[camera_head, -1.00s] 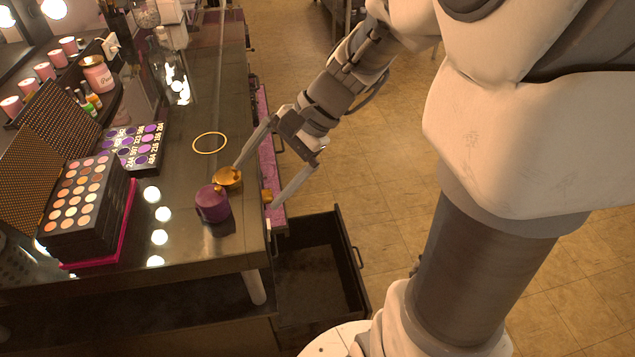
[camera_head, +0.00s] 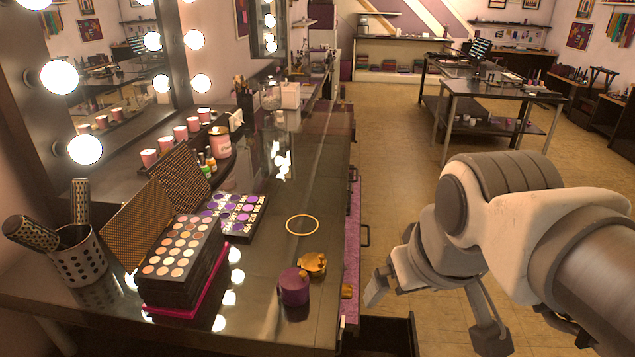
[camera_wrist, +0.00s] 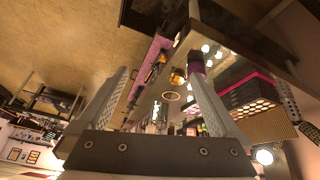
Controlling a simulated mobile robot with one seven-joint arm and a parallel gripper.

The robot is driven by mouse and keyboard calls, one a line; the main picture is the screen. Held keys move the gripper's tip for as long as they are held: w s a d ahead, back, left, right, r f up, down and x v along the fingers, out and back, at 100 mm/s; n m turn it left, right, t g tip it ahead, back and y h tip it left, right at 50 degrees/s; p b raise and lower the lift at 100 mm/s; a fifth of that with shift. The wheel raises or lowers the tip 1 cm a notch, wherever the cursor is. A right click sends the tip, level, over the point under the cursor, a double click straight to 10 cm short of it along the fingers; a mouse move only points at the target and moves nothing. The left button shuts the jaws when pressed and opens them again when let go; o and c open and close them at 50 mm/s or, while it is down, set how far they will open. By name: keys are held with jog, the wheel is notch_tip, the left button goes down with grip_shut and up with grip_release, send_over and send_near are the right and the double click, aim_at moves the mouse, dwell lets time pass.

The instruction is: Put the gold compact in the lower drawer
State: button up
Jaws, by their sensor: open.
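The gold compact (camera_head: 313,264) sits on the dark vanity top near its right edge, just behind a purple jar (camera_head: 294,287). It also shows in the wrist view (camera_wrist: 178,76), beside the purple jar (camera_wrist: 195,65). The lower drawer (camera_head: 385,336) stands pulled out below the tabletop; only its top part shows at the bottom of the head view, and its inside is mostly hidden. My gripper (camera_head: 433,318) is open and empty, off to the right of the vanity edge, apart from the compact. Its spread fingers (camera_wrist: 157,74) show in the wrist view.
A gold ring (camera_head: 302,224) lies flat behind the compact. Stacked palettes (camera_head: 180,262) and a brush cup (camera_head: 78,258) stand to the left. A purple drawer (camera_head: 352,230) sits slightly open along the vanity's side. The floor (camera_head: 400,150) beyond is clear.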

jog(key=w+a+r+n+g, duration=0.1)
jog(key=w+a+r+n, duration=0.15)
jog(key=w+n, duration=0.35)
jog(key=n+g+p, duration=0.2)
jog(key=n+g, duration=0.2)
jog(key=n, duration=1.2)
send_over(314, 261)
jog(key=f, duration=1.8)
jog(key=shift+w+f, duration=0.1)
jog(key=shift+w, duration=0.2)
jog(key=shift+s+f, duration=0.15)
jog(key=shift+f, duration=1.15)
jog(key=shift+s+f, duration=0.1)
jog(key=shift+f, duration=1.2)
jog(key=shift+r, duration=0.15)
jog(key=c, duration=1.5)
